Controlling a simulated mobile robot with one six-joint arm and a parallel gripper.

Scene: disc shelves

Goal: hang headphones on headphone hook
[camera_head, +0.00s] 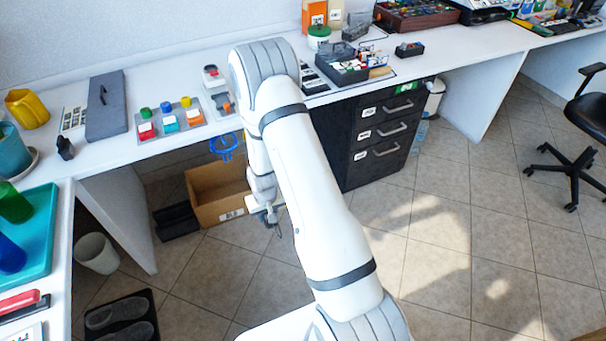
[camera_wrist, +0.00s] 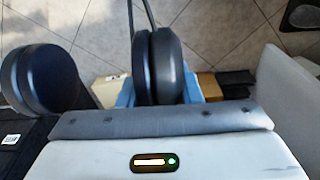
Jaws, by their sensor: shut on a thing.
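The blue headphone hook (camera_head: 226,146) hangs under the front edge of the desk in the head view, left of my arm. My gripper (camera_head: 270,215) is low, in front of the desk, below and to the right of the hook. It is shut on the dark headphones, mostly hidden in the head view. In the wrist view, a dark round ear cup of the headphones (camera_wrist: 158,65) shows just beyond my gripper (camera_wrist: 160,96), with light-blue parts at both sides. A larger dark rounded part shows at the left. The exact grip point is hidden. The headphones are apart from the hook.
An open cardboard box (camera_head: 215,198) stands on the floor behind my gripper. A black drawer cabinet (camera_head: 375,135) stands under the desk to the right. A white bin (camera_head: 97,253) and a tray with slippers (camera_head: 122,318) are at the left. Open floor lies right of my arm.

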